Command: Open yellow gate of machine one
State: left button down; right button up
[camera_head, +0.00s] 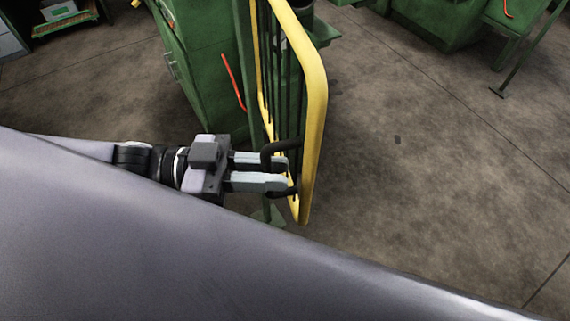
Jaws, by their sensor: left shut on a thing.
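The yellow gate (317,110) stands upright in the middle of the head view, a yellow tube frame with dark vertical bars. It is beside the green machine (205,65). A dark handle (270,149) sticks out from the gate's lower near end. My left gripper (287,174) comes in from the left and is shut on the handle, with its fingertips close against the gate's bars. The fingers partly hide the handle. My right gripper is not in view.
A red-orange bar (233,82) shows on the machine's side. More green machinery (440,22) stands at the top right. The concrete floor (430,180) right of the gate is clear. A shelf (68,16) stands at the top left.

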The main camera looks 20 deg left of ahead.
pick_arm(q)
jog(key=shift+s+a+m+g, duration=0.25)
jog(key=shift+s+a+g, duration=0.15)
jog(key=shift+a, duration=0.3)
jog(key=shift+s+a+m+g, duration=0.3)
jog(key=shift+a+g, duration=0.1)
jog(key=shift+a, duration=0.3)
jog(key=c, duration=1.2)
grip_release()
jog(key=shift+c, duration=0.2)
jog(key=shift+a, duration=0.15)
jog(key=v, duration=0.7)
jog(key=shift+b, duration=0.45)
